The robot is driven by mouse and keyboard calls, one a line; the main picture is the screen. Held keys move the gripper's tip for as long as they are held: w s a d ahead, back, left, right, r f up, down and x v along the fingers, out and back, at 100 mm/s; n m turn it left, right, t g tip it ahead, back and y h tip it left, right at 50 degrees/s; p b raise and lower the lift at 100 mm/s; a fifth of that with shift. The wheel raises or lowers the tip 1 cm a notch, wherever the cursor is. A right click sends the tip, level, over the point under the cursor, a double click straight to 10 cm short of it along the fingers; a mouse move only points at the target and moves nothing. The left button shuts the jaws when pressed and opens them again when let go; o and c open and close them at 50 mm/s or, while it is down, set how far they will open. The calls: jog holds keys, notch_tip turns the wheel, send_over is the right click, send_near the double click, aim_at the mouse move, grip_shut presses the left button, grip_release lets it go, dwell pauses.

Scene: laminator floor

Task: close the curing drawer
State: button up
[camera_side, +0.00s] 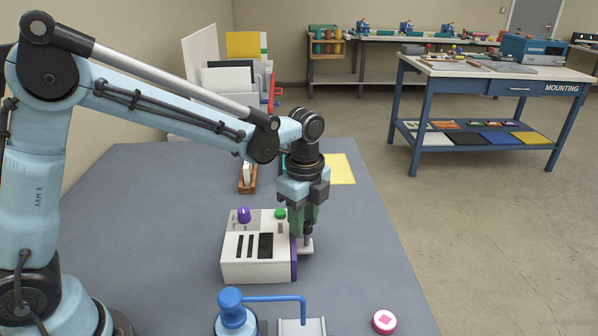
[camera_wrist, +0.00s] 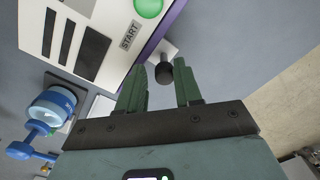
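The white machine (camera_side: 257,262) stands on the grey table, with dark slots, a purple knob, a green button and a purple right-hand face. A small pale part (camera_side: 305,247), apparently the curing drawer, sticks out from that face. In the wrist view it ends in a dark round knob (camera_wrist: 165,73), beside the machine (camera_wrist: 100,25) marked START. My gripper (camera_side: 306,228) points down beside the purple face, over the pale part. In the wrist view its green fingers (camera_wrist: 162,76) are apart, with the knob seen between them. I cannot tell whether they touch it.
A blue handled device (camera_side: 233,315) stands in front of the machine. A round pink-and-white piece (camera_side: 384,322) lies near the right table edge. A yellow sheet (camera_side: 340,169) and a small wooden holder (camera_side: 247,180) lie behind. The table right of my gripper is clear.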

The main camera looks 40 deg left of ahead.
jog(key=shift+o, duration=1.1)
jog(key=shift+d, duration=0.1)
notch_tip(320, 180, up, 12)
jog(key=shift+r, duration=0.1)
jog(key=s+a+f+n+t, duration=0.1)
jog(key=s+a+n+t, duration=0.1)
jog(key=s+n, duration=0.2)
jog(key=s+a+f+n+t, duration=0.2)
jog(key=s+a+n, duration=0.1)
jog(key=n, duration=0.5)
jog(key=s+a+f+n+t, duration=0.2)
jog(key=s+a+n+t, duration=0.1)
jog(key=s+n, duration=0.2)
jog(key=shift+s+n, duration=0.2)
jog(key=shift+n, duration=0.3)
